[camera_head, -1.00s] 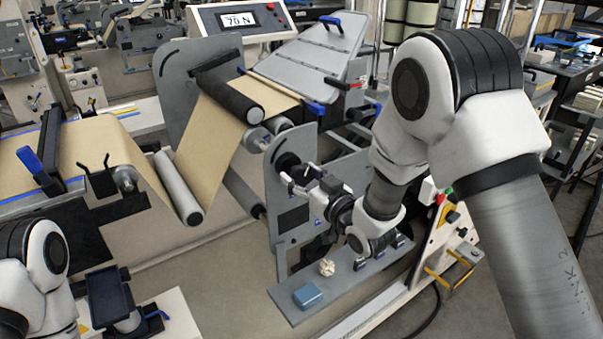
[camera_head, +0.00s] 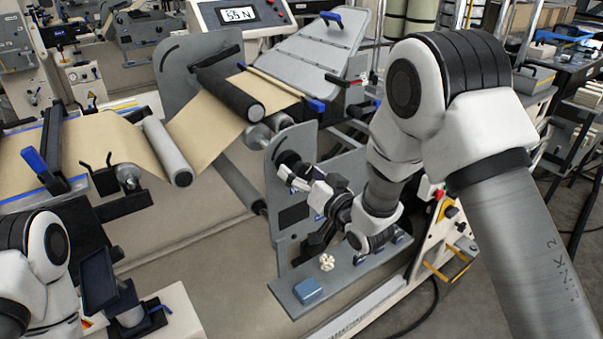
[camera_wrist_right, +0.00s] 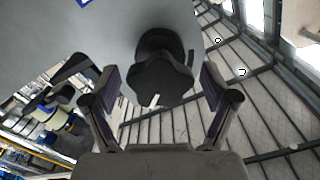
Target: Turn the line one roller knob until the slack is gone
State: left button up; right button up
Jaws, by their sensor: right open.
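A black lobed knob (camera_wrist_right: 160,78) with a white mark sits on a grey plate in the right wrist view. My right gripper (camera_wrist_right: 158,92) is open, with one finger on each side of the knob and visible gaps between. In the head view the right gripper (camera_head: 287,176) is at the grey side plate (camera_head: 290,205), beside a black round part (camera_head: 289,160). The brown paper web (camera_head: 205,125) dips under a grey roller (camera_head: 167,152) and rises to a black roller (camera_head: 228,95). The display (camera_head: 240,15) appears to read 55 N. My left gripper is out of view.
A grey shelf (camera_head: 345,275) below the right gripper carries a blue block (camera_head: 307,291) and a crumpled pale piece (camera_head: 327,262). A control box with a red button (camera_head: 438,194) stands to the right. A dark flat panel (camera_head: 97,279) stands near my left arm.

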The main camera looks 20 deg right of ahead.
jog(key=b+v, duration=0.1)
jog(key=v, duration=0.6)
dwell(0.3)
jog(key=s+d+f+m+g+h, duration=0.1)
jog(key=s+f+g, duration=0.3)
jog(key=f, duration=0.8)
jog(key=s+d+f+m+g+h, duration=0.1)
jog(key=s+f+g+h, duration=0.15)
jog(key=s+f, duration=0.7)
jog(key=s+d+f+n+g+h, duration=0.1)
jog(key=s+d+f+g, duration=0.1)
jog(key=s+f+g, duration=0.3)
jog(key=s+d+f+n+g+h, duration=0.1)
jog(key=s+f+g, duration=0.4)
jog(key=s+f, duration=0.5)
jog(key=s+d, duration=0.1)
jog(key=s, duration=0.3)
jog(key=shift+s+d+h, duration=0.3)
jog(key=shift+h, duration=0.05)
jog(key=shift+g, duration=0.25)
